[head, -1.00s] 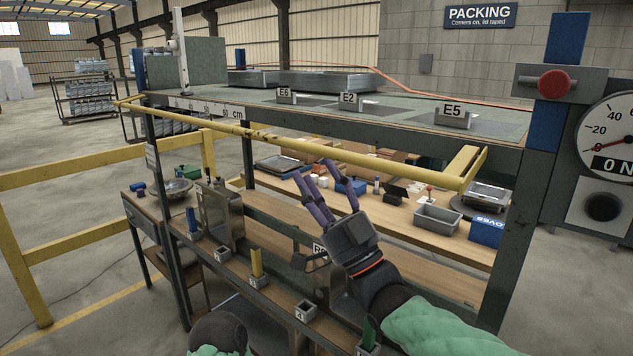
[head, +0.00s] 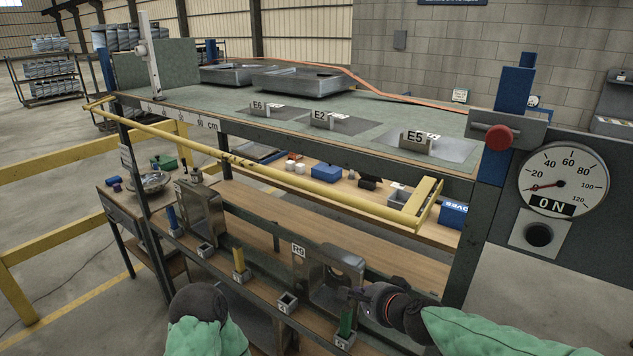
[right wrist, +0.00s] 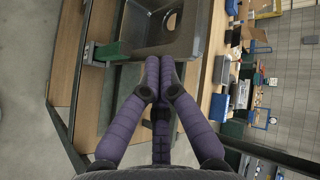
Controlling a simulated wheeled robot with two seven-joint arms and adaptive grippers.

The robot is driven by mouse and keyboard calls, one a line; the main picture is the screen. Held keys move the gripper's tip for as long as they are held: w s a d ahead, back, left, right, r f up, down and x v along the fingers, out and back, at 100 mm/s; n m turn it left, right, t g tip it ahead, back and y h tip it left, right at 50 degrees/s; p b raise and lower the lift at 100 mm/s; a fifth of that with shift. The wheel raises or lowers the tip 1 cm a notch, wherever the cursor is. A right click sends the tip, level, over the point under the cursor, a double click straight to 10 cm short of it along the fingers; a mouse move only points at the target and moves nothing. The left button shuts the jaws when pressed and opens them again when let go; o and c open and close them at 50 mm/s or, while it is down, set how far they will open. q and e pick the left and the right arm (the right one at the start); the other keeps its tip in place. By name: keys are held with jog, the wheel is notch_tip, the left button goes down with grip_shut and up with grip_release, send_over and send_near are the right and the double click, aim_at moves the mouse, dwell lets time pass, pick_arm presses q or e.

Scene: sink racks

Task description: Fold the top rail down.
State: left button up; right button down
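The yellow top rail (head: 310,182) runs along the front of the upper shelf, sloping from upper left to lower right. A short yellow end arm (head: 422,203) joins it at its right end. My right gripper (head: 360,294) is well below the rail, close to the metal housing marked R9 (head: 343,266). In the right wrist view its purple fingers (right wrist: 159,62) have their tips together beside a grey metal housing (right wrist: 168,28), with nothing visible between them. I cannot tell whether they touch the housing. Only my left arm's dark joint shows at the bottom; its gripper is out of view.
The upper shelf (head: 365,125) bears tags E6, E2, E5 and metal trays. Numbered sockets with coloured blocks line the lower ledge, including a green block (head: 346,322). A red knob (head: 499,138) and a gauge (head: 562,183) stand right. Space in front of the rail is clear.

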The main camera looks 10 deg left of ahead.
jog(key=s+a+r+m+g+y+p, duration=0.1)
jog(key=s+r+m+g+y+p, duration=0.15)
jog(key=s, duration=0.35)
jog(key=s+a+r+m+g+y+p, duration=0.2)
jog(key=s+m+g+y+p, duration=0.1)
jog(key=s, duration=0.2)
jog(key=s+d+r+m+t+y+p, duration=0.1)
jog(key=d+r+m+t+y+p, duration=0.15)
jog(key=r, duration=0.65)
jog(key=s+d+r+m+t+y+p, duration=0.15)
jog(key=r+m+y, duration=0.25)
jog(key=r, duration=0.4)
jog(key=w+a+r+p, duration=0.1)
jog(key=w+a+r, duration=0.4)
jog(key=a, duration=0.4)
jog(key=shift+a+r+p, duration=0.3)
jog(key=shift+a+r, duration=0.1)
jog(key=shift+r, duration=0.4)
jog(key=shift+s+t, duration=0.1)
jog(key=shift+t, duration=0.15)
jog(key=shift+r+m, duration=0.1)
jog(key=shift+m, duration=0.2)
